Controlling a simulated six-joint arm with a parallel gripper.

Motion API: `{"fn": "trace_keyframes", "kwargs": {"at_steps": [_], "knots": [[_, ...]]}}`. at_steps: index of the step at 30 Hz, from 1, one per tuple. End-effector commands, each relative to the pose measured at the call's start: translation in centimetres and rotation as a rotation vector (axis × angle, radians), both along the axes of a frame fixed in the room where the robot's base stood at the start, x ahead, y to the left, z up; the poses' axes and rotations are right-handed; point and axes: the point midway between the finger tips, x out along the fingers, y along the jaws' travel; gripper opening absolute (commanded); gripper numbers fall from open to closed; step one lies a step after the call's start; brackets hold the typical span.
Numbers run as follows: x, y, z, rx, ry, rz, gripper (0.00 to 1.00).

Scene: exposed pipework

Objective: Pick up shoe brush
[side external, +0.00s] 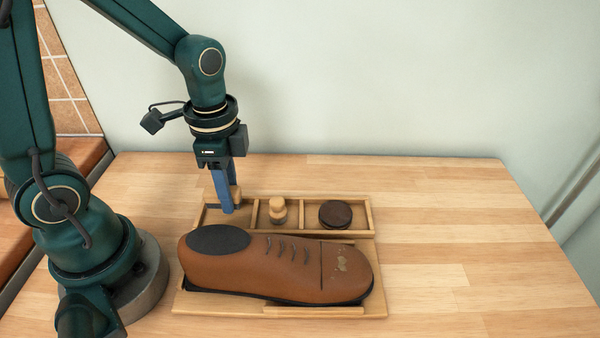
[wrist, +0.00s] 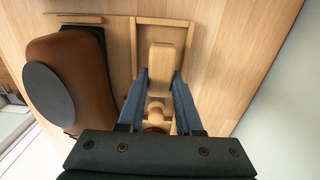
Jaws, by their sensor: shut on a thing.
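The shoe brush, a light wooden block (wrist: 161,64), sits between the two blue fingers of my gripper (wrist: 159,76) in the wrist view. My gripper (side external: 227,208) is shut on it and points down at the left compartment of the wooden tray (side external: 372,218). In the side view the brush (side external: 236,194) shows only in part behind the fingers, with a dark strip low beside them that may be bristles. I cannot tell whether it touches the compartment floor.
A small wooden knobbed piece (side external: 278,213) stands in the middle compartment and a dark round tin (side external: 335,214) in the right one. A large brown shoe (side external: 290,268) lies in front of the compartments. The table to the right is clear; a pale wall stands behind.

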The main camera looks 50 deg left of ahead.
Motion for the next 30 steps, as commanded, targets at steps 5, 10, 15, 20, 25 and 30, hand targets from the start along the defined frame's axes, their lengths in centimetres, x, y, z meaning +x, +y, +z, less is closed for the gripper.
{"fn": "trace_keyframes", "kwargs": {"at_steps": [5, 10, 15, 20, 25, 30], "knots": [[-0.9, 2.1, 2.0, 0.001, -0.006, 0.011, 0.0], [-2.1, 4.7, 3.7, 0.002, -0.006, 0.012, 0.0], [-3.3, 7.2, 5.3, 0.003, -0.004, 0.011, 0.0], [-4.2, 8.9, 6.5, 0.002, -0.002, 0.008, 0.0], [-4.7, 10.1, 7.3, 0.001, -0.001, 0.004, 0.0], [-5.0, 10.5, 7.6, 0.001, -0.001, 0.001, 0.0]]}}
